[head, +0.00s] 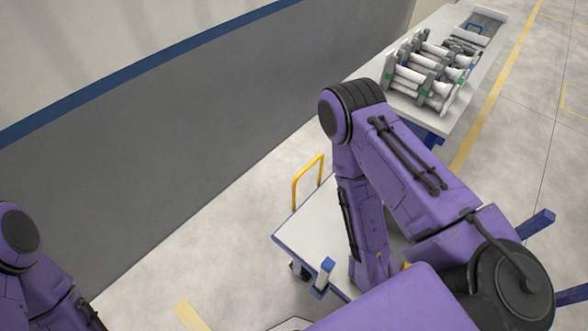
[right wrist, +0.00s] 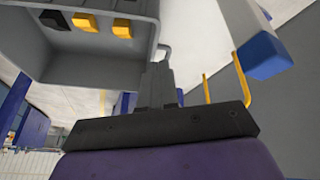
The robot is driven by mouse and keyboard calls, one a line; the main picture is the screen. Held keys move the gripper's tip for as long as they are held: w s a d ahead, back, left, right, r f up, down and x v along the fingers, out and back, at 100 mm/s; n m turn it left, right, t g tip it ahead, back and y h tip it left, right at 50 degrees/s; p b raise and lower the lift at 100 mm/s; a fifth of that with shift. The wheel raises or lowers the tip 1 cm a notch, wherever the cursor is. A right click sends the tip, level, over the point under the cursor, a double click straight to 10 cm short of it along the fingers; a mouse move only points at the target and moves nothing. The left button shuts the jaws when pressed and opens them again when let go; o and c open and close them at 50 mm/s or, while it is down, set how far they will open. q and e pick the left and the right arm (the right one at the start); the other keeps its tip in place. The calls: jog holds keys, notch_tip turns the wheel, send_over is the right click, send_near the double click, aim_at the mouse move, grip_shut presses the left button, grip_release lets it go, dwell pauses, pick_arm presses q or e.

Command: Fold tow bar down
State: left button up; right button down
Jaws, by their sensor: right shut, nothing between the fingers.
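A cart (head: 310,225) with a pale flat top stands on the floor, partly hidden by my right arm. A yellow hoop handle (head: 308,178) stands upright at its far left end. A short blue-topped post (head: 325,270) stands at its near corner. I cannot tell which part is the tow bar. In the right wrist view my right gripper (right wrist: 158,85) is shut and empty, with its fingers together. To its right are a blue-ended bar (right wrist: 262,55) and thin yellow rails (right wrist: 239,78). My left arm shows at the lower left of the head view, its gripper out of frame.
A white table (head: 450,115) holding a rack of pipes (head: 430,75) stands at the back right. A grey wall (head: 190,120) with a blue stripe runs along the left. A grey housing (right wrist: 95,60) with yellow and black blocks is near the right gripper. Floor between wall and cart is clear.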

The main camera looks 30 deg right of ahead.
jog(key=w+d+f+m+t+b, duration=0.25)
jog(key=w+d+f+b, duration=0.25)
jog(key=w+b, duration=0.5)
jog(key=w+d+f+m+t+b, duration=0.1)
jog(key=w+d+f+t+b, duration=0.35)
jog(key=w+b, duration=0.6)
pick_arm(q)
notch_tip(320, 180, down, 27)
jog(key=b, duration=0.6)
jog(key=shift+w+d+f+b, duration=0.15)
jog(key=shift+w+d+b, duration=0.1)
jog(key=shift+b, duration=0.15)
pick_arm(e)
jog(key=w+d+r+m+t+y, duration=0.3)
jog(key=w+r+t+y, duration=0.1)
jog(key=y, duration=0.5)
jog(key=shift+w+d+r, duration=0.35)
jog(key=shift+w+r, duration=0.35)
